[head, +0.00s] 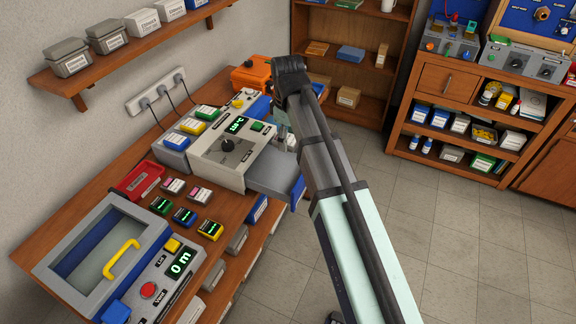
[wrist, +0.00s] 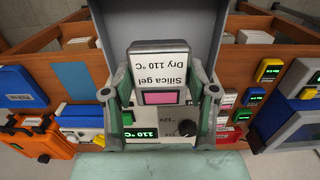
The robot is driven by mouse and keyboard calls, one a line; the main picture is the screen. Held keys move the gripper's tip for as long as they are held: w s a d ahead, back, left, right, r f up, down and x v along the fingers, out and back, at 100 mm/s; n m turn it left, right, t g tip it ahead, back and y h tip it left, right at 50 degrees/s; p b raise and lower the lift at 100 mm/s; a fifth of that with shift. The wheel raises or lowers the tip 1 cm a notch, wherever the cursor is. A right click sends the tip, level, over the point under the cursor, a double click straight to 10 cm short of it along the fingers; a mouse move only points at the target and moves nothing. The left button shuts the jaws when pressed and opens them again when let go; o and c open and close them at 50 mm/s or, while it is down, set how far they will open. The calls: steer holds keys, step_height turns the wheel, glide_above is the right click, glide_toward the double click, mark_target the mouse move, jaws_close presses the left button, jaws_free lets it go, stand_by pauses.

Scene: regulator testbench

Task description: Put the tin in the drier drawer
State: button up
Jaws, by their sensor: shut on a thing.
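The tin (wrist: 160,72), with a white label reading "Silica gel Dry 110 °C" and a pink window, is between the fingers of my gripper (wrist: 160,98) in the wrist view. The gripper is shut on it. The drier (head: 222,148) is a pale box with a black knob and a lit 110 °C display; its front panel (wrist: 158,133) shows past the tin. The grey drawer (head: 276,172) sticks out from its right side, open. A grey panel, seemingly the drawer (wrist: 160,18), shows behind the tin. In the head view my arm hides most of the gripper and tin.
An orange case (head: 250,75) stands beyond the drier. Several small meters (head: 184,216), a red tray (head: 138,180) and a grey lidded unit with a yellow handle (head: 122,258) share the bench. A wall shelf (head: 140,55) holds boxes. The floor at right is clear.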

mark_target(288, 174)
step_height(288, 174, down, 13)
steer(key=p, duration=0.2)
steer(key=shift+r+p, duration=0.1)
steer(key=shift+p, duration=0.2)
stand_by(0.3)
steer(key=o, duration=1.2)
step_height(288, 174, up, 12)
steer(key=b, duration=0.2)
steer(key=shift+b, duration=0.35)
